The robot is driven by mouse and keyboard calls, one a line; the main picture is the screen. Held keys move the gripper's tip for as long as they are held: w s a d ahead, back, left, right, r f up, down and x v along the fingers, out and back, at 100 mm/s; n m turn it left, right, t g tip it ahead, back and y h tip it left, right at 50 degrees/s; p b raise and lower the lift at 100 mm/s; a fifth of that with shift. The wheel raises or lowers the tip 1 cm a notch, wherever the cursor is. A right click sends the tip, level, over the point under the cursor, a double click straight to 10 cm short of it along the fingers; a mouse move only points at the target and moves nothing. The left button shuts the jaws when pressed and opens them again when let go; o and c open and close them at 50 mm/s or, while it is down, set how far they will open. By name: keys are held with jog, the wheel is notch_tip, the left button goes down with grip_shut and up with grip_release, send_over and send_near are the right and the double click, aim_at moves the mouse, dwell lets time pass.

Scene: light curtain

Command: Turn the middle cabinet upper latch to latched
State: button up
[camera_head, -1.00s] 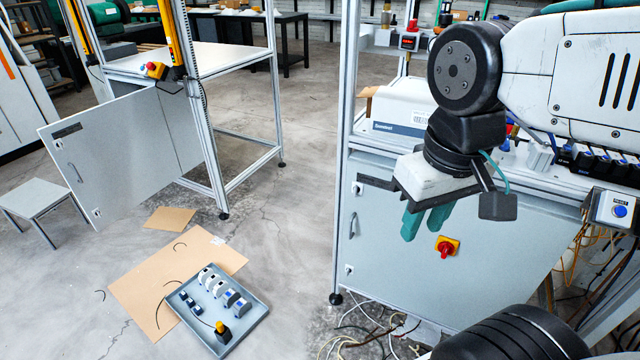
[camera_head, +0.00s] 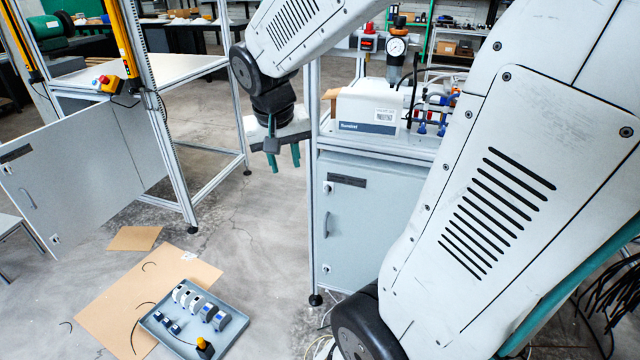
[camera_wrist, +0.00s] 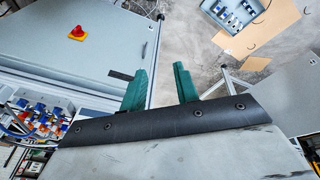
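The middle cabinet's grey door (camera_head: 352,238) is closed in the head view, its right part hidden behind my arm. The upper latch (camera_head: 327,187) is a small pale fitting with a dark part at the door's top left corner, beside a dark label. It is too small to tell which way it is turned. A lower latch (camera_head: 326,268) sits below the handle (camera_head: 326,224). My gripper (camera_head: 283,158) is open and empty, its two green fingers pointing down, left of the cabinet's front post in the picture. The wrist view shows the fingers (camera_wrist: 160,85) apart with nothing between them.
A red and yellow switch (camera_wrist: 77,32) is on the door in the wrist view. A white box (camera_head: 368,108) stands on the cabinet top. The left cabinet's door (camera_head: 90,165) stands open. A tray of parts (camera_head: 160,342) lies on cardboard on the floor.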

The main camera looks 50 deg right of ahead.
jog(key=w+d+f+m, duration=0.3)
jog(key=w+d+f, duration=0.25)
jog(key=d, duration=0.25)
jog(key=m+h, duration=0.1)
jog(key=m, duration=0.3)
send_near(327, 186)
jog(key=x, duration=0.8)
jog(key=shift+f, duration=0.35)
grip_shut()
